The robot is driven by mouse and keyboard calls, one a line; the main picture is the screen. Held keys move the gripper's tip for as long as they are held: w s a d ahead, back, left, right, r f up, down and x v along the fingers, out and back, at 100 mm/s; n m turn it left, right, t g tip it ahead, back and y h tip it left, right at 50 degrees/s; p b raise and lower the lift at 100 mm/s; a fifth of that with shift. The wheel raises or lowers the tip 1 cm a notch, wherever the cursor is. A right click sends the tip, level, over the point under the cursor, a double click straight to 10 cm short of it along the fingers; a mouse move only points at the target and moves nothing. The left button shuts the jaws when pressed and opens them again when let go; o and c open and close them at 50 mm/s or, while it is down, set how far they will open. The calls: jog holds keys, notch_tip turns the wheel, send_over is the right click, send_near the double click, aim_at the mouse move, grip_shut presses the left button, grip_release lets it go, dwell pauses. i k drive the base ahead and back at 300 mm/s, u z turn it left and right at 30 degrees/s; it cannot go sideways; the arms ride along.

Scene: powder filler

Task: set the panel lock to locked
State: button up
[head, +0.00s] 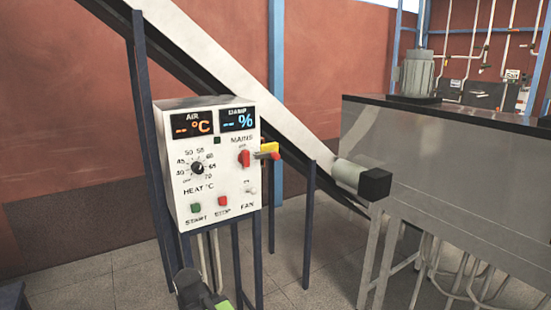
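A white control panel (212,165) stands on dark posts left of the middle in the head view. It has AIR and DAMP displays, a black HEAT dial (198,168), a green START button (195,208) and a red STOP button (223,201). A red MAINS switch (243,158) sits near its right edge, beside a yellow and red piece (269,149). No part is labelled as a lock, so I cannot tell which one it is or its setting. A dark part with a green patch at the bottom edge looks like mine. I cannot make out fingertips; it is below the panel, apart from it.
A sloping white chute (205,48) runs behind the panel. A large grey metal tank (445,160) on legs stands at the right, with a motor (360,178) sticking out at its left.

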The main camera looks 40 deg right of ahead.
aim_at(274, 156)
jog(key=z, duration=0.05)
jog(key=i, duration=0.95)
jog(key=u, duration=0.05)
